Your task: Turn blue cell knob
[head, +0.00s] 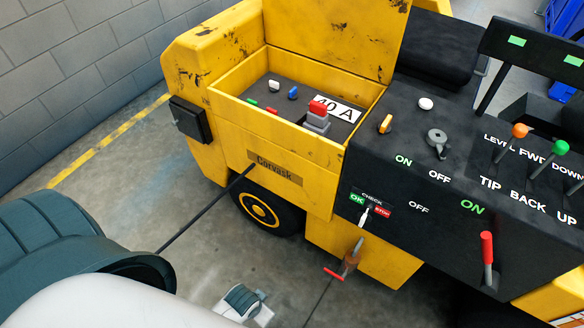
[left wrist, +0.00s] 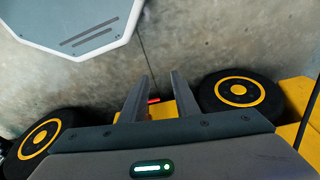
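The blue knob (head: 293,92) is small and sits on the dark panel inside the yellow vehicle's open compartment in the head view. A white knob (head: 273,86) is to its left, and a red-topped grey plug (head: 317,115) by a "40 A" label is to its lower right. In the left wrist view my left gripper (left wrist: 161,78) shows two grey fingers, apart, with nothing held between them. It points down toward the floor beside the vehicle, and the blue knob is not in that view. My right gripper is in neither view.
The compartment's yellow walls (head: 259,150) enclose the knobs, with the raised lid (head: 340,35) behind. A black console (head: 440,215) with levers is to the right. A red-handled rod (head: 335,274) sticks out low in front. Concrete floor is open at left.

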